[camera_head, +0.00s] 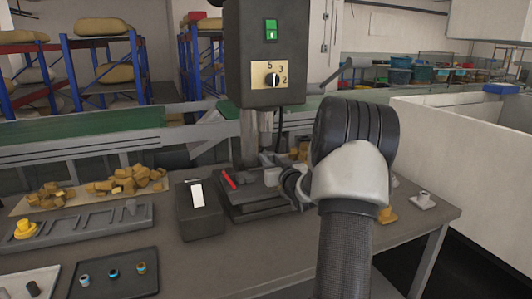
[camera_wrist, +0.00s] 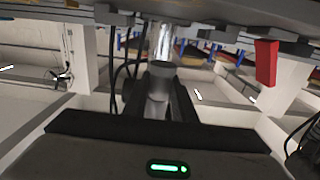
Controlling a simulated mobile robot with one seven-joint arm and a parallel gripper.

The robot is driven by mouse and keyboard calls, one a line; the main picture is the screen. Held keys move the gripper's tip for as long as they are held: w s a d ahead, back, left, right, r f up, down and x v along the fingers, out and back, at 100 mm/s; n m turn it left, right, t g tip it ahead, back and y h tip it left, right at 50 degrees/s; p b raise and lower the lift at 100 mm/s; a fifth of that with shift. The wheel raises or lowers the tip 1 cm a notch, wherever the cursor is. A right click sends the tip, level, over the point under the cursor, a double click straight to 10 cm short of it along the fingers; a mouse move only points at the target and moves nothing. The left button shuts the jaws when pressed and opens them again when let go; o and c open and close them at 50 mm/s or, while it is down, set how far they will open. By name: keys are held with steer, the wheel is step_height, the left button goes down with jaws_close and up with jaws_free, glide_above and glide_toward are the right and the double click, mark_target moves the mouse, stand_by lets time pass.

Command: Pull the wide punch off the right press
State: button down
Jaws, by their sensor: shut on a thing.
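The press (camera_head: 264,60) has a dark grey head with a green button and a numbered dial, at the centre of the head view. Its metal ram (camera_head: 266,122) points down over a dark base (camera_head: 262,205). My gripper (camera_head: 271,160) reaches in from the right, below the ram; my wrist and forearm hide part of the base. In the wrist view a grey round part (camera_wrist: 160,78), apparently the wide punch, sits against a shiny shaft (camera_wrist: 162,42). My gripper (camera_wrist: 160,100) is shut on its narrower part. Whether punch and shaft are apart is unclear.
A red part (camera_head: 229,180) stands on the press base, left of my gripper. A dark switch box (camera_head: 200,222) is beside it. A grey rack (camera_head: 80,222) and dark tray (camera_head: 115,275) lie left. A small grey piece (camera_head: 423,200) stands right, near the table edge.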

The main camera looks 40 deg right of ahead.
steer(key=b+v, duration=0.1)
steer(key=v, duration=0.9)
steer(key=shift+r, duration=0.25)
steer(key=shift+s, duration=0.1)
